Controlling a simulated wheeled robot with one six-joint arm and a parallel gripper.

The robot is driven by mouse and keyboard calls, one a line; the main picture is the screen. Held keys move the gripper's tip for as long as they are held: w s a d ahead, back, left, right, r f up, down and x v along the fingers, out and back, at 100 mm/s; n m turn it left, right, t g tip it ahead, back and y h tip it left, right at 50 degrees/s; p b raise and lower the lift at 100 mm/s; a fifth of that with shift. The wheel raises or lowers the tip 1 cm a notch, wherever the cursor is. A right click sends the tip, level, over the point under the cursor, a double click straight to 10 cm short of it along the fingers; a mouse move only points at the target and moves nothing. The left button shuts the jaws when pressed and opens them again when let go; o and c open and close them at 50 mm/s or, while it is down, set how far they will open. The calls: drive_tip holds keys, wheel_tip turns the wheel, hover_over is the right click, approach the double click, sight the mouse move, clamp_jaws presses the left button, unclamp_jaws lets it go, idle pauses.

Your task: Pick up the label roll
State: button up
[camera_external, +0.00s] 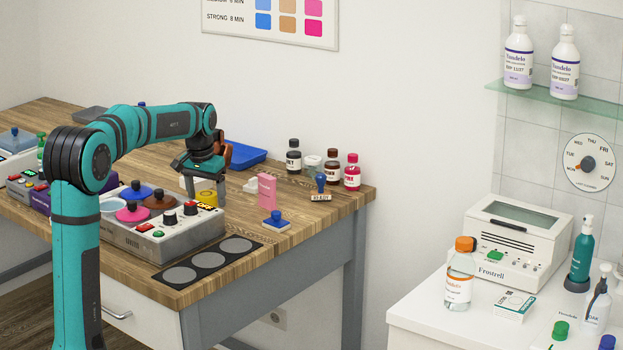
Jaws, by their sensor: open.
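A small yellow round object (206,197), which looks like the label roll, is on the wooden bench just behind the control box. My gripper (206,190) points down over it, with one finger on its left side and one on its right. The gripper is open. Whether the fingers touch the roll cannot be told from this view. The roll's upper part is partly hidden by the gripper, and its base is partly hidden by the control box.
The grey control box (150,243) with coloured lidded pots stands close in front. Bare wood lies near the right corner.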

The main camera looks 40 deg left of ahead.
drive_tip(key=shift+f, duration=0.45)
drive_tip(key=c, duration=1.1)
drive_tip(key=shift+w+r, duration=0.1)
drive_tip(key=shift+r, duration=0.05)
